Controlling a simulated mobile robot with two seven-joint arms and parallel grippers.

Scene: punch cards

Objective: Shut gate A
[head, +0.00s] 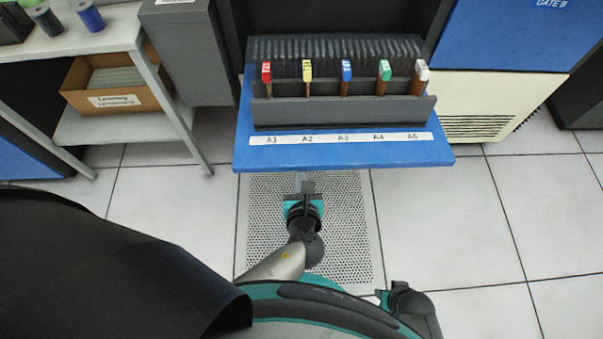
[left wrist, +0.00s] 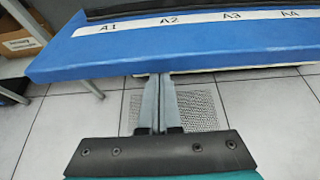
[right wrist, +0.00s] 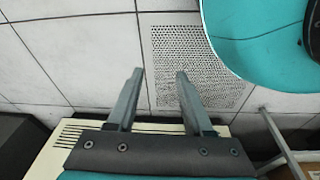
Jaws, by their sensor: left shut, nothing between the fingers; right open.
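Gate A (head: 345,157) is a blue panel folded out level in the head view, with a white strip marked A1 to A5 near its front edge. It also shows in the left wrist view (left wrist: 180,50). My left gripper (head: 304,178) is shut and empty, at or just under the front edge of the gate. In the left wrist view its fingers (left wrist: 158,80) point at the underside of that edge; I cannot tell whether they touch. My right gripper (right wrist: 158,72) is open and empty over the floor, near a cream vented panel (right wrist: 60,145).
Behind the strip a grey card rack (head: 345,108) holds cards with several coloured tabs. A grey shelf table (head: 120,42) with a cardboard box (head: 82,100) stands left. Gate B (head: 510,30) is at the upper right. A perforated floor tile (head: 345,215) lies below.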

